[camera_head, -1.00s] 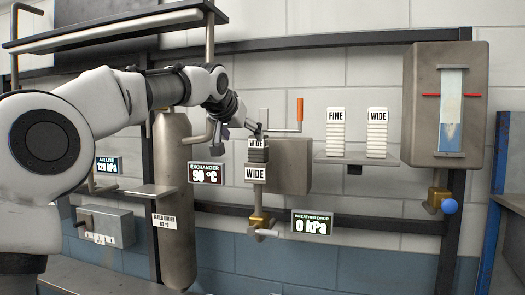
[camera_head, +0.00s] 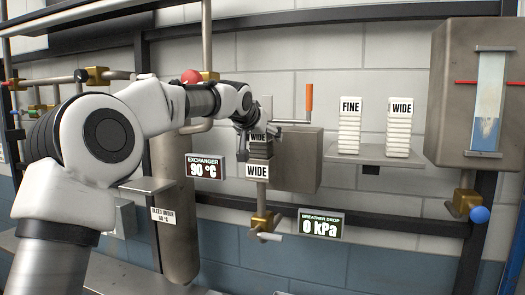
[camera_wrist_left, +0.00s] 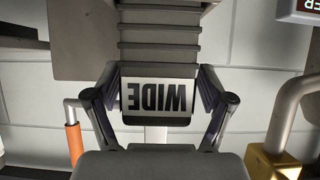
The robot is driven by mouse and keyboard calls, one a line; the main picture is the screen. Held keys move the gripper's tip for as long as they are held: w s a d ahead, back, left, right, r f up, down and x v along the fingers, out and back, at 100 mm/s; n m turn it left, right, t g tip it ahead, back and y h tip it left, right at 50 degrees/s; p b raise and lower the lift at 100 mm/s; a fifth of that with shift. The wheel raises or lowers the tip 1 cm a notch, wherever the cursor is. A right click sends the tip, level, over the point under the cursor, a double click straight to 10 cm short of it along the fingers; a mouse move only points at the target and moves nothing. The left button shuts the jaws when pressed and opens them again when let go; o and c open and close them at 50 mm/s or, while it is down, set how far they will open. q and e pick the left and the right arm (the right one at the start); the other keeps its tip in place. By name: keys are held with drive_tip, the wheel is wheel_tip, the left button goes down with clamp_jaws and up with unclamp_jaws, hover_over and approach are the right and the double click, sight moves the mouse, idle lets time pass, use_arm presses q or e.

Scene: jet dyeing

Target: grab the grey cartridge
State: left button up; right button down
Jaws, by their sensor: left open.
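The grey cartridge (camera_head: 259,152) is a dark ribbed block with a white WIDE label at its top. In the left wrist view the cartridge (camera_wrist_left: 160,36) appears upside down. The open fingers of my left gripper (camera_wrist_left: 159,76) stand on both sides of the label; I cannot tell whether they touch it. My right gripper is not in view.
White FINE (camera_head: 349,128) and WIDE (camera_head: 398,130) cartridges stand on a shelf (camera_head: 375,156) to the right. A grey box (camera_head: 300,160) and an orange-handled lever (camera_head: 308,98) are close beside the grey cartridge. A brass valve (camera_head: 262,222) is below it.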

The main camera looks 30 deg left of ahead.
use_arm(q)
drive_tip(key=shift+v, duration=0.85)
drive_tip(key=c, duration=0.9)
drive_tip(key=shift+s+d+r, duration=0.2)
drive_tip(key=shift+s+d, duration=0.05)
drive_tip(key=shift+s, duration=0.05)
drive_tip(key=c, duration=0.6)
clamp_jaws()
drive_tip(key=shift+w+a+f, duration=0.15)
drive_tip(key=shift+w, duration=0.1)
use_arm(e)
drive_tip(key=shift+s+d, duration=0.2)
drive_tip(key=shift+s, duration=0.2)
